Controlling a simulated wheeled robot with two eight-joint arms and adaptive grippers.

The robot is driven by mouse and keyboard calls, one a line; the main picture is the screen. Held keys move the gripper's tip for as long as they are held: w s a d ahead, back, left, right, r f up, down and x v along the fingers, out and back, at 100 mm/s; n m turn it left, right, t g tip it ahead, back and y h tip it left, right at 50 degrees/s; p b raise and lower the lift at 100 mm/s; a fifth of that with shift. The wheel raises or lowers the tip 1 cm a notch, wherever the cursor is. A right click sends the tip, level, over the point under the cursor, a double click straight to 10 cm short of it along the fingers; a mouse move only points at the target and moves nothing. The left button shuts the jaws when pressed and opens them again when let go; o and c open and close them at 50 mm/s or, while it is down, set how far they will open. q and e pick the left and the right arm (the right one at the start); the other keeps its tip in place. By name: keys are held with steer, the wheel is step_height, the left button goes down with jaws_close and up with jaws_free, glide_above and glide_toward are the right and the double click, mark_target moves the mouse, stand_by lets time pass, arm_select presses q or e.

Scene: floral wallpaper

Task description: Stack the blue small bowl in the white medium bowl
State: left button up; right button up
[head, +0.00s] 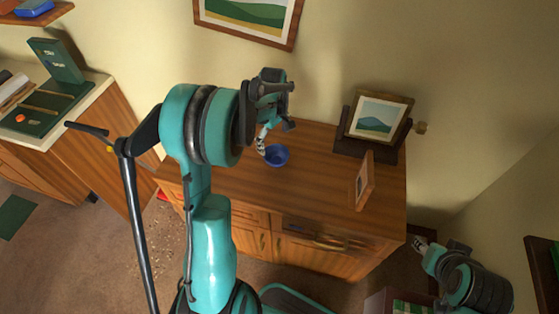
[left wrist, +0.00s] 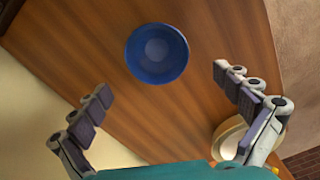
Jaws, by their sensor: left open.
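The small blue bowl (head: 277,155) sits upright on the wooden cabinet top, and it also shows in the left wrist view (left wrist: 157,53). My left gripper (head: 261,143) is open and empty, above the cabinet beside the bowl. In the left wrist view its fingers (left wrist: 163,84) are spread wide, with the bowl ahead between them. A white bowl (left wrist: 229,132) shows at the lower right of that view, partly hidden behind a finger. I cannot make it out in the head view. My right gripper (head: 420,243) is low at the right, beside the cabinet; its opening is unclear.
A framed picture on a dark stand (head: 378,118) and a smaller wooden frame (head: 364,181) stand on the right of the cabinet top (head: 310,205). The wall is close behind. A counter with a green case (head: 52,105) is at the far left.

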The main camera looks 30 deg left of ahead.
mark_target(276, 160)
arm_select(q)
step_height(276, 160, down, 2)
steer(key=shift+f+b, duration=0.1)
steer(key=shift+b, duration=0.2)
steer(key=f, duration=0.1)
steer(key=f+b, duration=0.1)
steer(key=f, duration=0.1)
steer(key=f+b, duration=0.1)
steer(key=shift+w+d+f, duration=0.2)
steer(key=shift+d+f, duration=0.05)
steer(key=shift+f, duration=0.15)
steer(key=shift+r, duration=0.1)
steer(key=c, duration=1.1)
steer(key=shift+r, duration=0.1)
steer(key=shift+c, duration=0.4)
